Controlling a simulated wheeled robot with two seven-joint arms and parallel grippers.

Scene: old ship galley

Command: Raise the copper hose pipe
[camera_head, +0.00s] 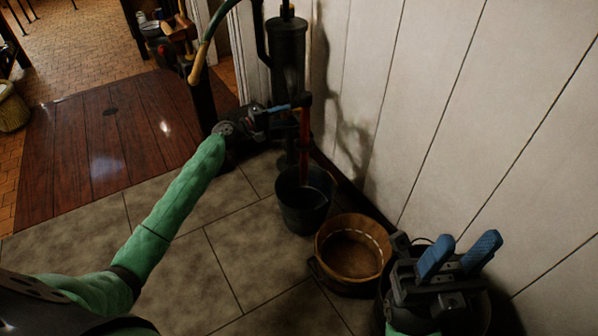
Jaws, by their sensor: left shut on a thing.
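The copper hose pipe (304,135) is a reddish upright pipe in front of the dark hand pump (287,50). Its lower end reaches down into or behind the rim of a dark bucket (304,208); I cannot tell exactly where it ends. My left gripper (301,101) is shut at the pipe's upper end, its blue fingers side-on to me.
A wooden tub (350,285) stands beside the dark bucket. A white plank wall (430,100) closes off the right side. A curved hose with a tan end (198,62) hangs at upper left of the pump.

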